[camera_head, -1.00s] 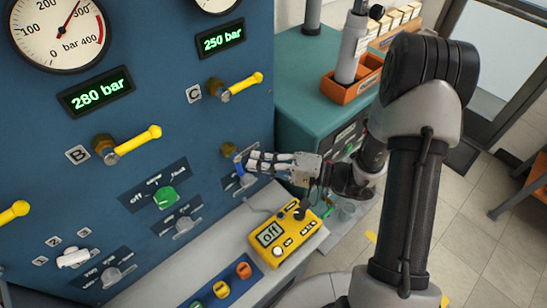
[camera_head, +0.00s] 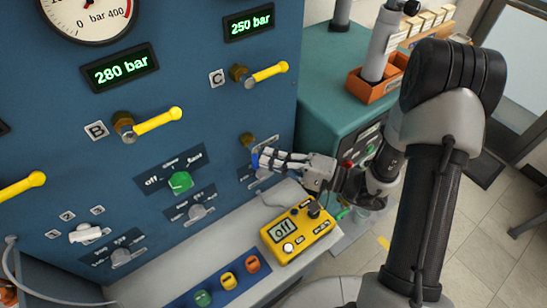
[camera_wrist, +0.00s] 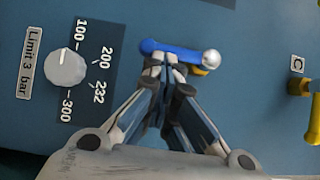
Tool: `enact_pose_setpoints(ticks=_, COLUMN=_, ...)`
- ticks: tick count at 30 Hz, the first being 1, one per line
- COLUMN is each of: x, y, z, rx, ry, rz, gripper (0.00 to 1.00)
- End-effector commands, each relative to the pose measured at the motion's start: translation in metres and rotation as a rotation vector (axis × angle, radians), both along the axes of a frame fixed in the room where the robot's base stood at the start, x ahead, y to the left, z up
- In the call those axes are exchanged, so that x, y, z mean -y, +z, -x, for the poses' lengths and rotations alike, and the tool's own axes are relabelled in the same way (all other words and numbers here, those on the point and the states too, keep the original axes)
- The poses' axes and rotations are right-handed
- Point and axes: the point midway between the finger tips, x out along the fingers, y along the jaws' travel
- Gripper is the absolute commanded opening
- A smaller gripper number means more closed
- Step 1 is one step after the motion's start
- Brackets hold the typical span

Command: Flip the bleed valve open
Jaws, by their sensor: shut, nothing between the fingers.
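A blue lever (camera_wrist: 178,50) with a silver round end lies crosswise in front of the blue panel in the wrist view; no label on it is readable, so I cannot confirm it is the bleed valve. In the head view a small part of the blue lever (camera_head: 254,160) shows at the panel's lower right, below a brass fitting (camera_head: 247,140). My gripper (camera_wrist: 170,64) is shut and empty, its fingertips right at the lever's near side. I cannot tell whether they touch it. In the head view my gripper (camera_head: 266,157) reaches left to the panel, and its fingers hide part of the lever.
Yellow handles B (camera_head: 157,121) and C (camera_head: 266,75) stick out from the panel. A yellow meter box (camera_head: 298,232) reading off sits on the ledge below my gripper. A Limit 3 knob (camera_wrist: 65,68) is left of the lever. A teal cabinet (camera_head: 322,75) stands at right.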

Motion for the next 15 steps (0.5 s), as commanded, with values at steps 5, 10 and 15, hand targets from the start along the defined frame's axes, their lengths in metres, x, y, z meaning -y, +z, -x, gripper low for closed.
enact_pose_setpoints(ticks=5, x=0.005, y=0.0, z=-0.004, rx=0.002, ry=0.001, rz=-0.001, gripper=0.0)
enact_pose_setpoints(ticks=10, x=0.024, y=-0.002, z=-0.017, rx=0.005, ry=0.004, rz=0.001, gripper=0.0)
enact_pose_setpoints(ticks=15, x=0.062, y=0.001, z=-0.006, rx=-0.001, ry=0.0, rz=0.0, gripper=0.0)
